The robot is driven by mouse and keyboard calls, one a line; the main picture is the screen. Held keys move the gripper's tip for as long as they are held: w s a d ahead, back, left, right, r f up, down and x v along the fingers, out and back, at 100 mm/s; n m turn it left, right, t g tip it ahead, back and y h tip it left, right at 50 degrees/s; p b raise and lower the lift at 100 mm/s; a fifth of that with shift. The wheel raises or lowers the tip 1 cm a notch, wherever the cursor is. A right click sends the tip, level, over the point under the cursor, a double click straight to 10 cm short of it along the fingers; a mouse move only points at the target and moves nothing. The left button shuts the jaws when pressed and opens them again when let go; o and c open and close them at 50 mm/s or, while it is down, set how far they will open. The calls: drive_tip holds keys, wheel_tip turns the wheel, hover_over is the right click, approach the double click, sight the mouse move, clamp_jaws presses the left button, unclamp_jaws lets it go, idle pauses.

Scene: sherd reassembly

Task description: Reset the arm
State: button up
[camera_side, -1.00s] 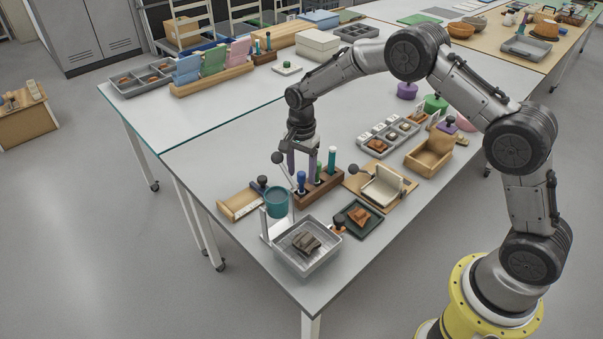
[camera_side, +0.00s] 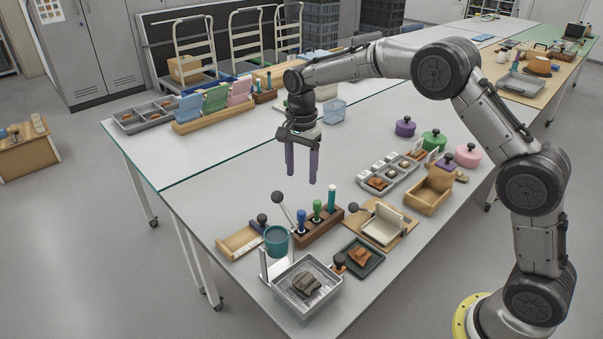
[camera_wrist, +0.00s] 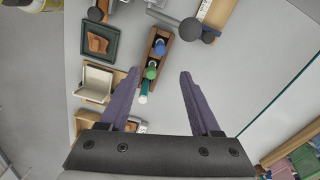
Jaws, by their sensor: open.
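My gripper (camera_side: 302,180) hangs above the table with its purple fingers apart and nothing between them. It is behind and above the wooden tool rack (camera_side: 318,227), which holds several handled tools with blue, green and teal grips. The wrist view shows the open fingers (camera_wrist: 163,78) with the rack (camera_wrist: 154,62) beyond them, nearer the left finger. A metal tray (camera_side: 322,297) with dark brown sherds (camera_side: 306,284) stands at the table's front corner. A dark green tray (camera_side: 375,264) with an orange-brown sherd (camera_side: 360,256) is beside it.
A teal cup (camera_side: 276,243) and white stand are left of the rack. A cream press on a wooden board (camera_side: 408,236), a wooden box (camera_side: 428,190) and a grey compartment tray (camera_side: 398,186) are to the right. The table area behind the rack is clear.

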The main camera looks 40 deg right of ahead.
drive_tip(key=s+r+t, duration=0.2)
drive_tip(key=s+r, duration=0.2)
drive_tip(key=r, duration=0.4)
drive_tip(key=s+r+t, duration=0.1)
drive_tip(key=s+r, duration=0.3)
drive_tip(key=r, duration=0.4)
drive_tip(key=s+d+r+n+t, duration=0.1)
drive_tip(key=s+r+n, duration=0.1)
drive_tip(key=s, duration=0.5)
drive_tip(key=s+r+n+t, duration=0.1)
drive_tip(key=s+r+n, duration=0.15)
drive_tip(key=s, duration=0.45)
drive_tip(key=s+f+n, duration=0.9)
drive_tip(key=s+n, duration=0.1)
drive_tip(key=s, duration=0.2)
drive_tip(key=shift+s+d+f+t, duration=0.25)
drive_tip(key=shift+s+f+t, duration=0.05)
drive_tip(key=shift+s, duration=0.1)
